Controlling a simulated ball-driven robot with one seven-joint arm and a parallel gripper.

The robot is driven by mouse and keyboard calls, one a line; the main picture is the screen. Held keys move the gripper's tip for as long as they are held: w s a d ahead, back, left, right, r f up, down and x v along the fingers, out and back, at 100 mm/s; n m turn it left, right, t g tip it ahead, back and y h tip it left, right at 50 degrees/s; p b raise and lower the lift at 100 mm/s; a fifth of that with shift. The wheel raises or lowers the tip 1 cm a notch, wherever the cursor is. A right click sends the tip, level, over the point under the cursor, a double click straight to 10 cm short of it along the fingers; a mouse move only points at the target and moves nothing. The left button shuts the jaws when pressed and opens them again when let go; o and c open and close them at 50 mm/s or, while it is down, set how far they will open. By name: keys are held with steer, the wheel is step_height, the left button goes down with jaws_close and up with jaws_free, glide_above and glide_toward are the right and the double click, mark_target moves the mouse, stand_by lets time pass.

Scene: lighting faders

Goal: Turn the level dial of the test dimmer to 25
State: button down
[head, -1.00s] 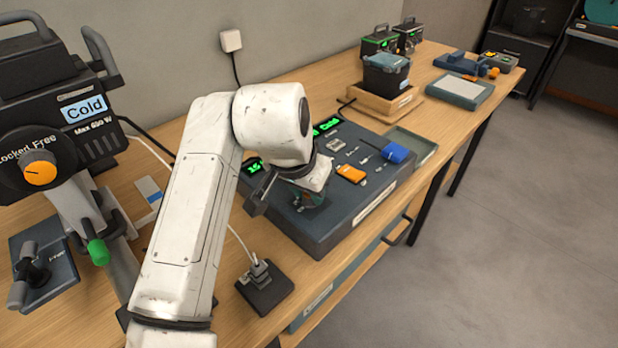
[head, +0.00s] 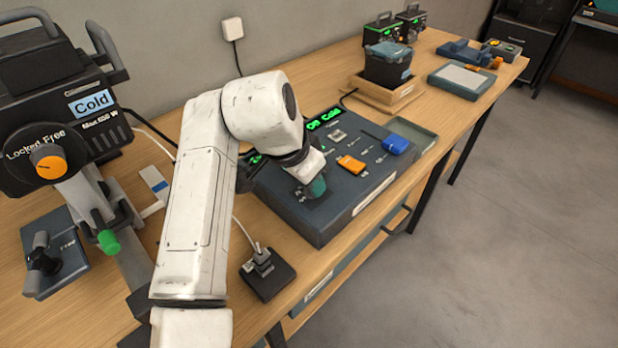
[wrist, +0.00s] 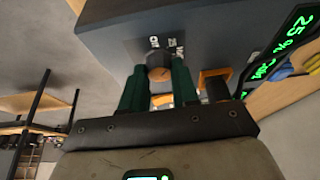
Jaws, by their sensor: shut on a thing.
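The dimmer (head: 318,232) is a dark, low box on the wooden bench. Its level dial (wrist: 158,60), a small round grey knob with printed marks behind it, shows in the wrist view. My gripper (wrist: 158,85) has its two green fingers on either side of the dial, shut on it. In the head view my gripper (head: 316,188) reaches down to the near left part of the panel, and the wrist hides the dial. A green display (wrist: 288,45) in the wrist view reads 25 %, with a word like Cold after it.
An orange part (head: 351,165) and a blue part (head: 397,144) sit on the panel right of my gripper. A black plug block (head: 267,274) lies in front. A lamp head (head: 42,150) stands at left.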

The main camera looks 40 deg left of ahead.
steer(key=c, duration=0.9)
jaws_free()
steer(key=shift+o, duration=0.2)
steer(key=shift+r, duration=0.1)
steer(key=v, duration=1)
steer(key=shift+r, duration=0.25)
steer(key=shift+s, duration=0.1)
